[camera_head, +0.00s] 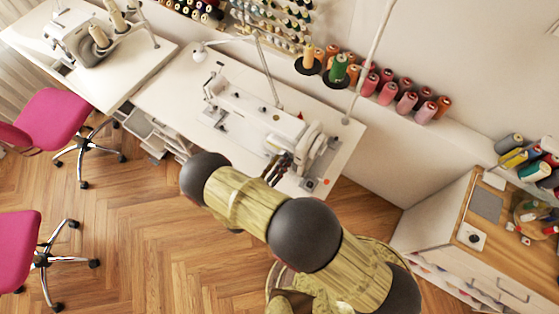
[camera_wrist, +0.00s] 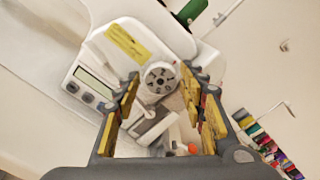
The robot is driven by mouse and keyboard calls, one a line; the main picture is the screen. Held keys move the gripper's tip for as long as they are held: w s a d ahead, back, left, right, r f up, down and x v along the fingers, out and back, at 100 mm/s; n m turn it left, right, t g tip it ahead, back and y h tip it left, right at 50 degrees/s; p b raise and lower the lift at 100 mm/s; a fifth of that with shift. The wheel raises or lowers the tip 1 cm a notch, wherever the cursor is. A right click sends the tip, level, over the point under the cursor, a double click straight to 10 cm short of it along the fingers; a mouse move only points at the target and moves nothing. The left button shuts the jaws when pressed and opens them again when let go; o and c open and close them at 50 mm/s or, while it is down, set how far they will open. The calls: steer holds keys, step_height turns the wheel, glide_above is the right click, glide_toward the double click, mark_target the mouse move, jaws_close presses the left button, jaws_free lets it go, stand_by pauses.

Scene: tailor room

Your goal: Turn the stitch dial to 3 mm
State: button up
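The stitch dial (camera_wrist: 159,77) is a round grey-white knob with dark marks around its face, on the white end of the sewing machine (camera_wrist: 115,45). In the wrist view my gripper (camera_wrist: 161,77) is open, one finger on each side of the dial, with no visible contact. How far the fingertips are from the dial in depth I cannot tell. In the head view the sewing machine (camera_head: 255,115) lies along the white table and my gripper (camera_head: 278,168) is at its near right side. The dial is hidden there behind my gripper.
A small panel with a grey display (camera_wrist: 92,85) is left of the dial, below a yellow label (camera_wrist: 127,45). In the head view, thread spools (camera_head: 405,101) line the shelf behind the white table (camera_head: 165,98).

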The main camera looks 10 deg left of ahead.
steer(key=shift+c, duration=1.2)
steer(key=c, duration=0.6)
steer(key=shift+m, duration=0.3)
steer(key=shift+s+d+m+b, duration=0.1)
steer(key=shift+d+m+b, duration=0.1)
steer(key=shift+m+b, duration=3.35)
steer(key=shift+s+d+m+b, duration=0.15)
steer(key=shift+m+b, duration=1.85)
steer(key=shift+m, duration=3.05)
steer(key=shift+w, duration=0.1)
